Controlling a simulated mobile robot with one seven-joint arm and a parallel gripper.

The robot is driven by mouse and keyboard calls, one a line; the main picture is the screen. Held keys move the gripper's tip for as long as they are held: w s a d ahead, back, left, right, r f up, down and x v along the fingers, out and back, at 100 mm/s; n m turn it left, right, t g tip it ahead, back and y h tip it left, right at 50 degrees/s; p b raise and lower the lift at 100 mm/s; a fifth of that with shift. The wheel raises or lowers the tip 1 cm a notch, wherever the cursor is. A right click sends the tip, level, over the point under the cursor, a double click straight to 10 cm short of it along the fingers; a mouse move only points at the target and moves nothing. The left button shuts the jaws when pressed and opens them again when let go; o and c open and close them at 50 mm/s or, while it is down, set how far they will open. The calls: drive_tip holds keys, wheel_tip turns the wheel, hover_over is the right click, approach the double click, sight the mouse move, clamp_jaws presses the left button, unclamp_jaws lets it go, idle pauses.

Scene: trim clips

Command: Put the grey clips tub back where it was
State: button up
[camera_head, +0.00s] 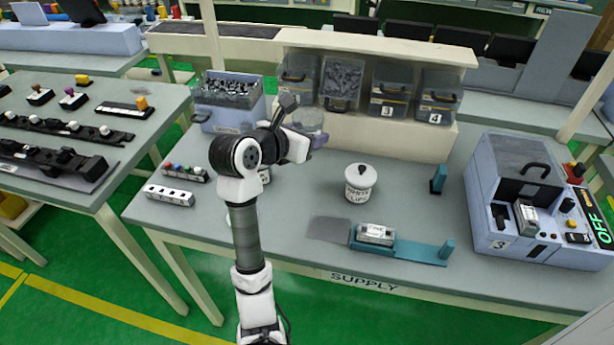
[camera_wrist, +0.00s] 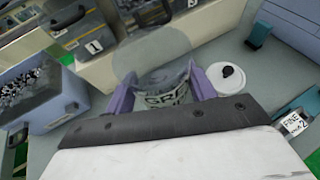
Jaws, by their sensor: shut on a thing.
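The grey clips tub (camera_wrist: 165,97) is between the two purple fingers of my gripper (camera_wrist: 162,92) in the wrist view. Its label shows "GREY" in part, and its top looks pale and see-through. In the head view the tub (camera_head: 308,121) is held up over the back of the supply table (camera_head: 290,215), in front of the bin shelf. My gripper (camera_head: 316,138) is shut on it there, partly hidden by the wrist. The white clips tub (camera_head: 360,183), with a lid and a black knob, stands upright on the table, to the right of my gripper.
A darker grey square (camera_head: 338,229) lies bare on the table beside a teal fixture (camera_head: 415,252) holding a metal block. Numbered bins (camera_head: 390,90) line the shelf. A blue crate (camera_head: 228,105) stands left, a boxy machine (camera_head: 515,195) right.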

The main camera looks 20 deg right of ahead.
sight(306, 189)
wheel_tip(306, 189, down, 14)
drive_tip(key=shift+r+p, duration=0.1)
drive_tip(key=shift+p, duration=0.9)
drive_tip(key=shift+f, duration=0.2)
drive_tip(key=o, duration=1.2)
drive_tip(key=shift+o, duration=0.2)
